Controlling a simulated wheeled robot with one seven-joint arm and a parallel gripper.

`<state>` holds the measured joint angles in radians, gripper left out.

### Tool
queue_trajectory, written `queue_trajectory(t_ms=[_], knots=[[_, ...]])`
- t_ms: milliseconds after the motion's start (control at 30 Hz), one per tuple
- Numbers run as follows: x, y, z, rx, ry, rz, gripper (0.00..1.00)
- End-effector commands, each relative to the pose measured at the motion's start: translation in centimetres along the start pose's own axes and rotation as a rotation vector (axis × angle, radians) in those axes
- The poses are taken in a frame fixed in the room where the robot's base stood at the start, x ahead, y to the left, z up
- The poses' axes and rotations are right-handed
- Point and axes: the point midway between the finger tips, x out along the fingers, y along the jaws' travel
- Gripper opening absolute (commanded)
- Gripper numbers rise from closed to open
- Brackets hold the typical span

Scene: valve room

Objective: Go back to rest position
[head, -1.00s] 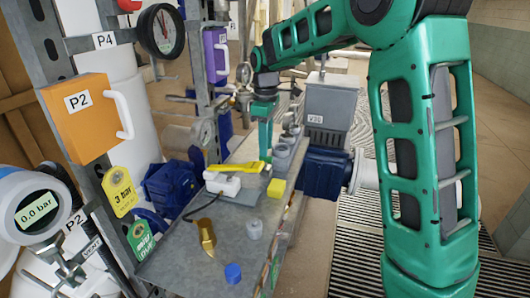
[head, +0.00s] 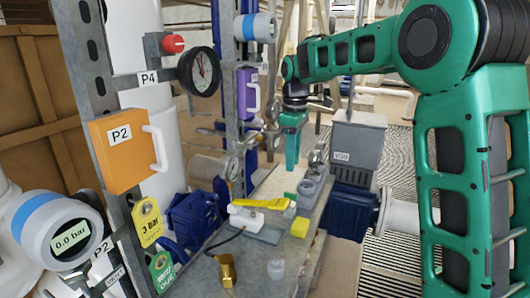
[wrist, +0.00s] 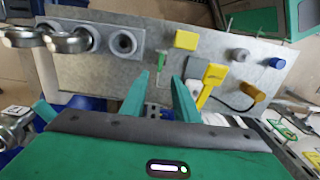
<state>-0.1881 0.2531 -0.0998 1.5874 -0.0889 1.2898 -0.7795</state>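My gripper (head: 291,168) is green and hangs fingers down above the far part of the grey metal table (head: 205,270). In the wrist view my gripper (wrist: 157,84) has its two fingers apart with nothing held between them. A small green piece (wrist: 161,62) stands on the table beyond the fingertips, beside the grey round sockets (wrist: 124,43). In the head view the green piece (head: 290,198) is below my gripper, with a gap between them.
Gauges, an orange P2 box (head: 125,150) and pipes stand left.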

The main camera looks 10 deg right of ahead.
Motion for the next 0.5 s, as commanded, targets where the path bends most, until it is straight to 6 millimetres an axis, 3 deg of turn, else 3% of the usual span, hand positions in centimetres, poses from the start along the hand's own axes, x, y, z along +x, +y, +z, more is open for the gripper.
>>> queue_trajectory(t_ms=[167, 367, 500], knots=[[-0.3, -0.3, 3.2, 0.101, 0.001, 0.003, 0.28], [-0.1, -2.6, 12.7, 0.423, 0.002, 0.005, 0.28], [0.9, -5.5, 19.6, 0.67, 0.003, 0.005, 0.28]])
